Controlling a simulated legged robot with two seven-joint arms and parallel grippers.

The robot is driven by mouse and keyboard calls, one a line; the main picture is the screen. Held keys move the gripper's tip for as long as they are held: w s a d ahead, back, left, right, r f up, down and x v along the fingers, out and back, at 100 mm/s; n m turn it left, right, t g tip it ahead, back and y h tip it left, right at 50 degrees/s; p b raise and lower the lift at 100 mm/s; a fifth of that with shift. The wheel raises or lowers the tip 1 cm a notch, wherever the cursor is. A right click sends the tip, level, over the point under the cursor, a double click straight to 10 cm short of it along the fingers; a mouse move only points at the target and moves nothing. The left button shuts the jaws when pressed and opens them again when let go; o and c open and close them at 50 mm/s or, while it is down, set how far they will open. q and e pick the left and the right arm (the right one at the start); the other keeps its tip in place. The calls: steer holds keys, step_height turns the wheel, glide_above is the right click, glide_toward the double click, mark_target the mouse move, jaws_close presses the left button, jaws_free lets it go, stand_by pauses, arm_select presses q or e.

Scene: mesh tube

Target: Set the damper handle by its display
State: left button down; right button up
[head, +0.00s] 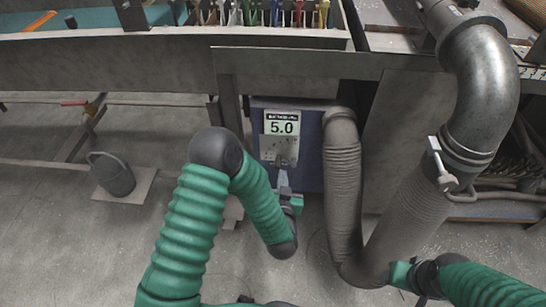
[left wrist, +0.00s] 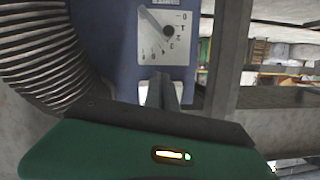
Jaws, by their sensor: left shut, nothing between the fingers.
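The display (head: 281,123) on a blue box (head: 312,174) reads 5.0 in the head view. Below it is a grey dial plate (head: 280,152); in the left wrist view the dial (left wrist: 163,35) shows a scale and a dark pointer. A light metal lever (head: 438,162), which looks like the damper handle, sits at the joint of the metal pipe and hose. My left gripper (head: 284,183) is shut and empty just below the dial; its fingers (left wrist: 161,90) point at the box. My right gripper (head: 404,274) is low by the hose; its fingers are not clear.
A ribbed grey hose (head: 343,170) bends down beside the box and up to a metal pipe (head: 485,85). A steel bench (head: 110,60) with coloured tools (head: 265,12) runs along the back. A dark bucket-like thing (head: 112,174) stands on the floor at left.

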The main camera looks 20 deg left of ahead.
arm_select(q)
steer(key=b, duration=0.5)
glide_above(280, 166)
steer(key=d, duration=0.1)
step_height(280, 166, down, 3)
steer(key=f, duration=0.1)
steer(key=f+b, duration=0.1)
steer(key=s+b, duration=0.1)
steer(key=shift+s+a+f, duration=0.1)
steer(key=shift+a+f, duration=0.15)
steer(key=shift+f, duration=0.15)
steer(key=shift+a+f, duration=0.1)
steer(key=shift+f, duration=0.15)
steer(key=shift+r, duration=0.1)
steer(key=shift+s, duration=0.1)
